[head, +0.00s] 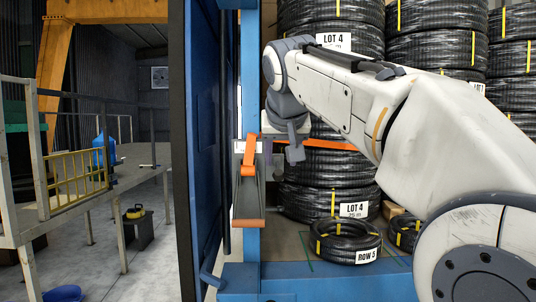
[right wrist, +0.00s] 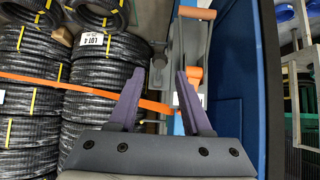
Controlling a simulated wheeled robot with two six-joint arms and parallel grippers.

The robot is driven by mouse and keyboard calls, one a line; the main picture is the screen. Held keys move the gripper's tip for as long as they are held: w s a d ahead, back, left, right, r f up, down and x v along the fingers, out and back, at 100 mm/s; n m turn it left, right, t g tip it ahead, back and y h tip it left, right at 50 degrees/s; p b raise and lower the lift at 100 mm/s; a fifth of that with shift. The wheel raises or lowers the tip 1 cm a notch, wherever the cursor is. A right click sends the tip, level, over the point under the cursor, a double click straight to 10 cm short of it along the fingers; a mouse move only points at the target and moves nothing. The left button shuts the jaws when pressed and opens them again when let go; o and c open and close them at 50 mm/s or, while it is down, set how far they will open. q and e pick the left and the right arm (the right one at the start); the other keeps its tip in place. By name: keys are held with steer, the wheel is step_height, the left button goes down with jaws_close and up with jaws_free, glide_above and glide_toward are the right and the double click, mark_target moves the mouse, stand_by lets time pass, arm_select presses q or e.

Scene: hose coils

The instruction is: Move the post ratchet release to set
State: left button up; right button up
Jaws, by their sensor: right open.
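The post ratchet (head: 247,195) is a grey body on the blue post (head: 252,262), with an orange-tipped long handle hanging down. Its short orange lever (head: 249,156) sits at the top. In the right wrist view the ratchet's grey handle (right wrist: 197,42) ends in an orange grip, and the orange lever (right wrist: 196,75) shows just beyond the right-hand finger. My right gripper (head: 272,157) is close beside the ratchet; its purple fingers (right wrist: 160,74) are apart with nothing held between them. Contact with the lever cannot be told. My left gripper is out of view.
An orange strap (head: 342,144) runs across the stacked black hose coils (head: 330,202). Small coils (head: 346,243) lie in front on the blue rack base. A blue panel (head: 205,150) stands left of the post. Further left are railings and a platform (head: 75,205).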

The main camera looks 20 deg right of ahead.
mark_target(279, 176)
steer(key=shift+b+x, duration=0.8)
steer(key=shift+x, duration=2.4)
steer(key=shift+w+d+f, duration=0.1)
steer(key=shift+w+f, duration=0.25)
steer(key=shift+w, duration=0.05)
steer(key=shift+f, duration=0.1)
